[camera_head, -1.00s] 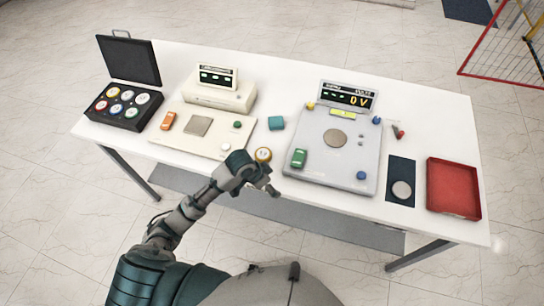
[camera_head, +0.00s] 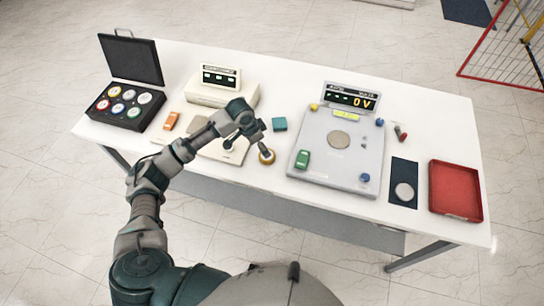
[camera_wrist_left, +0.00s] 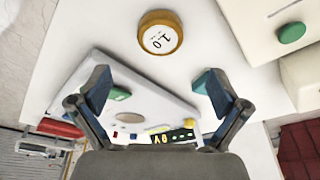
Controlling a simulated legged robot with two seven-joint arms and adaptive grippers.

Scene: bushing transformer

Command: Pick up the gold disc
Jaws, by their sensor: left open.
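The gold disc (camera_head: 267,158) lies on the white table near its front edge, between the cream device and the grey device. In the left wrist view the gold disc (camera_wrist_left: 160,33) shows its gold rim and a white top marked "1.0", near the top centre, beyond the fingertips. My left gripper (camera_head: 261,138) is just above and behind the disc in the head view. In the wrist view my left gripper (camera_wrist_left: 155,88) has its fingers spread wide with nothing between them. My right gripper is not in view.
The grey device (camera_head: 321,167) with a "0 V" display stands to the right. The cream device (camera_head: 230,155) is partly behind my left arm. A teal block (camera_head: 279,124) lies behind the disc. A black case (camera_head: 130,115) holds several coloured discs; a red tray (camera_head: 455,189) is at the right.

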